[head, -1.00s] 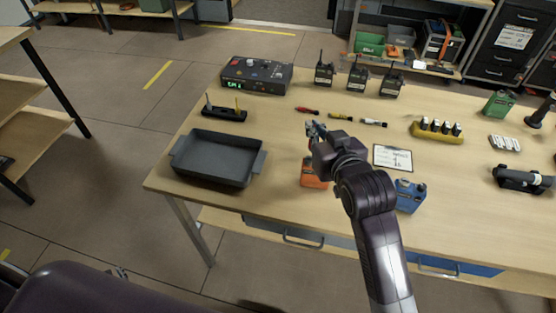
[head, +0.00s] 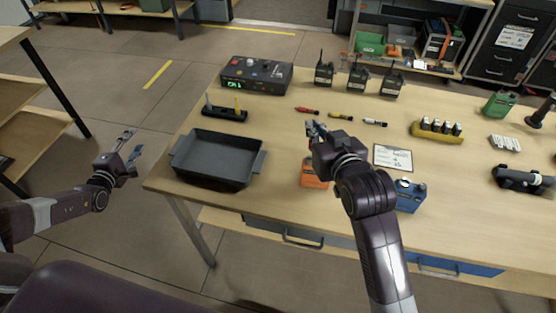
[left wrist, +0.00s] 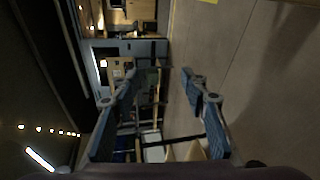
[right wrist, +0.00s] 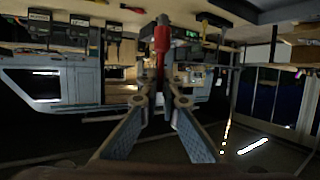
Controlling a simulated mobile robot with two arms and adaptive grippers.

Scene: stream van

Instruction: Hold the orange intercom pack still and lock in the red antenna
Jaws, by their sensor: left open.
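The orange intercom pack (head: 313,178) stands near the front edge of the table, partly hidden behind my right gripper and arm. My right gripper (head: 316,128) is above and slightly behind it in the head view. In the right wrist view, the right gripper (right wrist: 161,80) is closed on the red antenna (right wrist: 161,40), which sticks out past the fingertips. In the head view the held antenna is hidden or too small to make out. My left gripper (head: 134,145) is open and empty, out over the floor left of the table; its spread fingers show in the left wrist view (left wrist: 160,85).
A grey tray (head: 180,167) sits at the table's left. Behind it a black stand (head: 222,114) holds a white and a yellow antenna. A blue pack (head: 411,198) stands right of my right arm.

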